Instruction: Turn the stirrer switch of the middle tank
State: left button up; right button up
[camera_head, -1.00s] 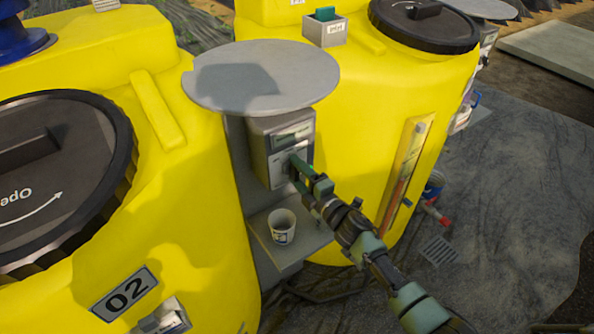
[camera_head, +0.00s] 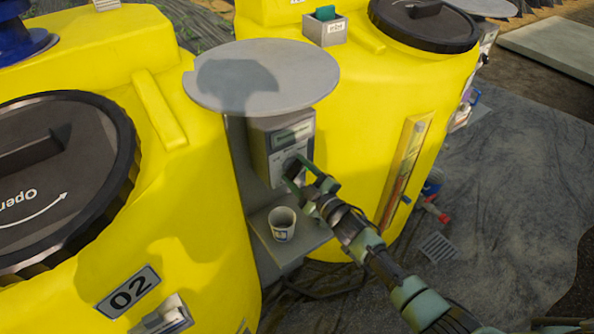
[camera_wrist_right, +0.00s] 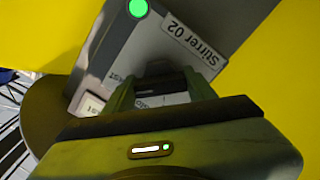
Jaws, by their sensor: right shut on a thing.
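The tank labelled 02 (camera_head: 205,245) is yellow and fills the left of the head view. A grey switch box (camera_head: 291,137) is mounted beside it, below a round grey plate. In the right wrist view the box face (camera_wrist_right: 140,52) carries the label "Stirrer 02" (camera_wrist_right: 193,42) and a lit green lamp (camera_wrist_right: 138,8). My right gripper (camera_head: 297,172) is at the lower front of the box. It is shut on the dark stirrer switch (camera_wrist_right: 162,82), whose outer end is largely hidden by the gripper body. My left gripper is not in view.
The round grey plate (camera_head: 262,75) overhangs the box. A white cup (camera_head: 282,225) stands on a small shelf under my right gripper. Another yellow tank (camera_head: 370,110) stands just behind and to the right, with a level gauge (camera_head: 404,170) near my arm.

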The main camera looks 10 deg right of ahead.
jog(key=shift+f, duration=0.15)
dwell(0.3)
jog(key=o, duration=1.4)
jog(key=shift+s, duration=0.15)
jog(key=b+v, duration=0.1)
jog(key=v, duration=0.6)
jog(key=shift+s+d, duration=0.15)
jog(key=shift+s, duration=0.1)
